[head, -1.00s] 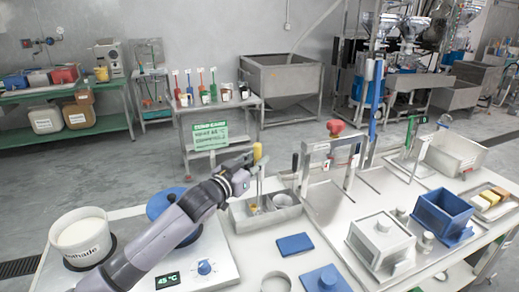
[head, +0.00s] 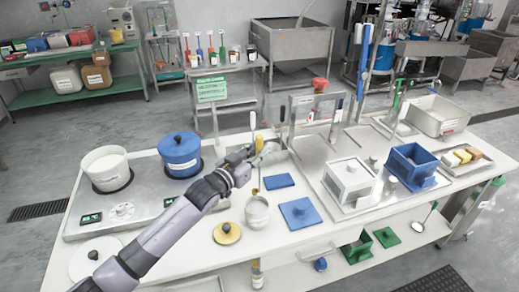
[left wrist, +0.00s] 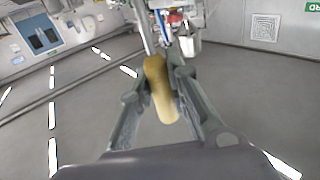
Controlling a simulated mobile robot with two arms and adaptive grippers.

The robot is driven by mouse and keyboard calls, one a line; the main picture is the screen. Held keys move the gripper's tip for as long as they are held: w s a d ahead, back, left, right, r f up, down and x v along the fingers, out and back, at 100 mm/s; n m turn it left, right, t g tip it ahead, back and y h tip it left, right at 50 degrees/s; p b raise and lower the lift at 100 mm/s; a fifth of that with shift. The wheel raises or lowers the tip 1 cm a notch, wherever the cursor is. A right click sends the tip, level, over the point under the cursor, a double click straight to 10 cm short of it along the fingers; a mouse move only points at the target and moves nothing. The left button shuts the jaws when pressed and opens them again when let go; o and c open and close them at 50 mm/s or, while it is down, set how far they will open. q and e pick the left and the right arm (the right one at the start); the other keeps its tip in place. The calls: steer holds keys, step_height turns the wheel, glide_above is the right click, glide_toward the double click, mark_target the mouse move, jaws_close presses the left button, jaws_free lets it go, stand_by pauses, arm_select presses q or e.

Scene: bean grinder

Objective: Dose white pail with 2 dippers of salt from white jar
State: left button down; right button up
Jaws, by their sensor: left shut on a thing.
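My left gripper (head: 257,154) is shut on the yellow handle of a dipper (head: 259,142); the handle also shows between the fingers in the left wrist view (left wrist: 160,88). The dipper's lower part hangs above or at the mouth of a small white jar (head: 257,216); I cannot tell whether its cup is inside or holds salt. A yellow lid with a black knob (head: 227,234) lies beside the jar. An open white pail (head: 105,166) with pale contents stands at the left on the bench unit. My right gripper is not in view.
A blue lidded pail (head: 181,152) stands between the white pail and my left arm. Blue flat pieces (head: 298,213), a white box (head: 350,181) and a blue box (head: 411,170) stand to the right. A metal frame with a red knob (head: 319,84) rises behind.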

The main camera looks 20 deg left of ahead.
arm_select(q)
step_height(320, 180, down, 12)
steer(key=b, duration=0.8)
steer(key=shift+d+r, duration=0.15)
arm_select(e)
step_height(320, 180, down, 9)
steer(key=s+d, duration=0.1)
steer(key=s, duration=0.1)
arm_select(q)
steer(key=shift+s, duration=0.1)
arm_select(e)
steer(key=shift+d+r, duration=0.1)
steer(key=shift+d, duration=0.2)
arm_select(q)
steer(key=shift+r, duration=0.1)
step_height(320, 180, up, 12)
steer(key=p, duration=1)
steer(key=shift+f, duration=0.25)
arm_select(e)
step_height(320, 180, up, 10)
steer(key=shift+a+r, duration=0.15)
